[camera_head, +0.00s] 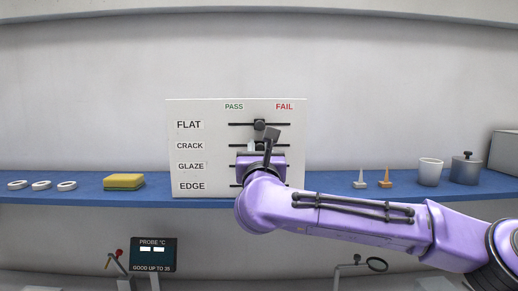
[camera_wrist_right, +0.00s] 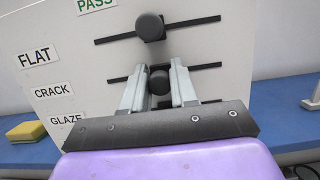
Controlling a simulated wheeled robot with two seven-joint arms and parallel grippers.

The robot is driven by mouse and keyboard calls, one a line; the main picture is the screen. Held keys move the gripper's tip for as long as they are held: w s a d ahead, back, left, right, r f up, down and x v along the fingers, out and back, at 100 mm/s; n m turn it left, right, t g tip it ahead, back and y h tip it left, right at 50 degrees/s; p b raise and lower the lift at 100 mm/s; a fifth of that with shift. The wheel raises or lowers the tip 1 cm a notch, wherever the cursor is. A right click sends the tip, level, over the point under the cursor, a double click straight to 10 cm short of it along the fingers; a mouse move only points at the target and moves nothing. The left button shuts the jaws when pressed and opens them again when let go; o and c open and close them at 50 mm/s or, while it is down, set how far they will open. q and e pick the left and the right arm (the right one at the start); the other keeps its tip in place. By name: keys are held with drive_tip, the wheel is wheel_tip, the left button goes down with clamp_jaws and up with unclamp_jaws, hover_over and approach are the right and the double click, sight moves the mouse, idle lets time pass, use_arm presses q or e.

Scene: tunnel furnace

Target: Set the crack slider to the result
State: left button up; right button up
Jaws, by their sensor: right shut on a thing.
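The white slider board (camera_head: 215,182) stands on the blue shelf, with rows FLAT, CRACK, GLAZE and EDGE under PASS at left and FAIL at right. In the right wrist view, the black crack slider knob (camera_wrist_right: 158,82) sits near the middle of its slot, between the fingers of my right gripper (camera_wrist_right: 157,88), which is shut on it. In the head view my right gripper (camera_head: 262,146) covers much of the CRACK and GLAZE slots. The flat slider knob (camera_wrist_right: 150,27) sits near the middle of its slot above. My left gripper is out of view.
White rings (camera_head: 41,185) and a yellow sponge (camera_head: 124,181) lie on the left of the shelf (camera_head: 320,187). Small cones (camera_head: 385,178), a white cup (camera_head: 430,172) and a grey pot (camera_head: 466,169) stand at right. Below, a probe display (camera_head: 153,254) reads GOOD UP TO 35.

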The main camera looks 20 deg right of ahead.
drive_tip(key=shift+a, duration=0.15)
drive_tip(key=shift+w+a, duration=0.25)
drive_tip(key=shift+a, duration=0.65)
drive_tip(key=shift+w+a, duration=0.3)
drive_tip(key=shift+a, duration=0.6)
drive_tip(key=shift+w+a, duration=0.25)
drive_tip(key=shift+a, duration=0.65)
drive_tip(key=o, duration=1.7)
drive_tip(key=shift+c, duration=0.2)
drive_tip(key=b+v, duration=0.6)
drive_tip(key=v, duration=0.1)
drive_tip(key=shift+b, duration=0.3)
